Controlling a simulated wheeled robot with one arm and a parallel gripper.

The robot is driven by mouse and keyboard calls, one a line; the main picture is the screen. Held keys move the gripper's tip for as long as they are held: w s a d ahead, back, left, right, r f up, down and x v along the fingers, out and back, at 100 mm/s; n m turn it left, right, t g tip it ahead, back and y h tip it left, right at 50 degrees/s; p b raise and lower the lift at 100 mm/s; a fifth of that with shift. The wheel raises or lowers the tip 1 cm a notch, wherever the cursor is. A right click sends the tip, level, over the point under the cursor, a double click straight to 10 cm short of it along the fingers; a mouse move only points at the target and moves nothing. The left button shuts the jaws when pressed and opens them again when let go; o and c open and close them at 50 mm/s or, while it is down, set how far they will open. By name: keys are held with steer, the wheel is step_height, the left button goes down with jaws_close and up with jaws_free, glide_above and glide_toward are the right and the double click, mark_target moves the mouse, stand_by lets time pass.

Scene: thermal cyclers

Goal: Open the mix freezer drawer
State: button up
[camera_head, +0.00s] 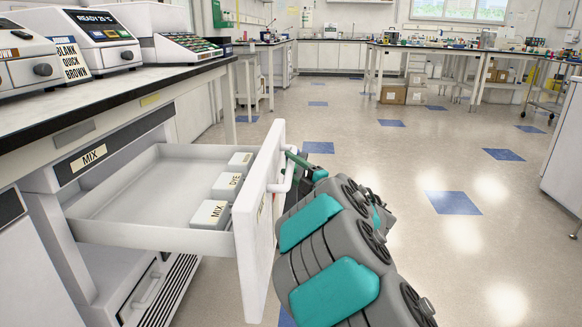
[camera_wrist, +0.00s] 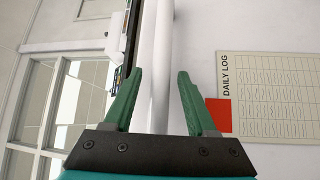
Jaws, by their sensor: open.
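Inside sit white boxes: the MIX box (camera_head: 210,214), the DYE box (camera_head: 228,184) and one behind. The drawer front (camera_head: 258,220) carries a white bar handle (camera_head: 289,172). My gripper (camera_head: 297,160) is at this handle with its green fingers open. In the wrist view, the open fingers (camera_wrist: 160,72) stand either side of a white bar (camera_wrist: 158,100). I cannot tell whether either finger touches it.
Thermal cyclers (camera_head: 102,38) stand on the bench (camera_head: 110,102) above the drawer. Another closed unit (camera_head: 158,285) sits below the drawer. The floor (camera_head: 400,160) to the right is clear. A DAILY LOG sheet (camera_wrist: 270,95) shows in the wrist view.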

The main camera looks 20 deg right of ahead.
steer(key=shift+s, duration=0.1)
steer(key=v, duration=0.7)
steer(key=shift+s, duration=0.3)
steer(key=shift+d, duration=0.15)
